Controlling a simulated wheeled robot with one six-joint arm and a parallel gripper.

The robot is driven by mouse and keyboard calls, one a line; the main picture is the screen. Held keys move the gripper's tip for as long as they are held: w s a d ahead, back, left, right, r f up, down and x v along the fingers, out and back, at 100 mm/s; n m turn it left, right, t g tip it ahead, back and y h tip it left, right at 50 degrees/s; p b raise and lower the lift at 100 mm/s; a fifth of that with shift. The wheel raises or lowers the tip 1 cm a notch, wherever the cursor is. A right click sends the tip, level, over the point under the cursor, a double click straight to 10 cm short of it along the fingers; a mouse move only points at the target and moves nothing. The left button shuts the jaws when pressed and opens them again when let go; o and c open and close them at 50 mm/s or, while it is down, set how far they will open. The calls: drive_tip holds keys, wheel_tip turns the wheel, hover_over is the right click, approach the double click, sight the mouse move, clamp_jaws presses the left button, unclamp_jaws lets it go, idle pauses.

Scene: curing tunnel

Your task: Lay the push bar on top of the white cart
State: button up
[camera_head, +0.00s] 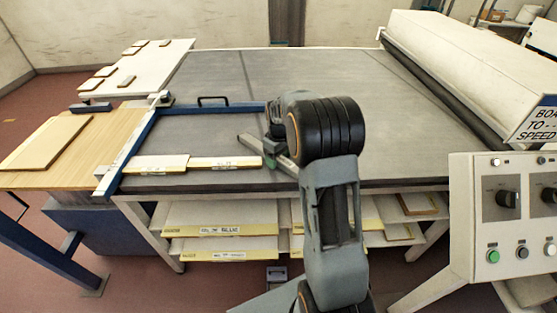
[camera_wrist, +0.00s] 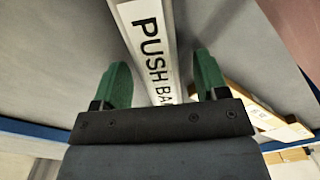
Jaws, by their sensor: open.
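The push bar (camera_head: 249,142) is a pale grey bar lying aslant on the grey table near its front edge. In the wrist view the push bar (camera_wrist: 150,40) shows its "PUSH BA..." lettering and runs between my two green fingers. My gripper (camera_wrist: 163,82) is open, with a finger on either side of the bar and gaps on both sides. In the head view my gripper (camera_head: 269,158) is low at the bar, partly hidden by my arm. The white cart (camera_head: 110,90) stands at the back left, with several small boards on its top.
The large grey table (camera_head: 220,75) is mostly clear. A blue frame (camera_head: 138,138) and pale boards (camera_head: 158,164) lie at its left front. A wooden table (camera_head: 85,140) with a board is at left. A white hood (camera_head: 460,60) and control panel (camera_head: 500,215) are at right.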

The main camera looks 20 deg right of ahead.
drive_tip(key=shift+f, duration=0.3)
drive_tip(key=c, duration=1.2)
clamp_jaws()
drive_tip(key=shift+r, duration=0.15)
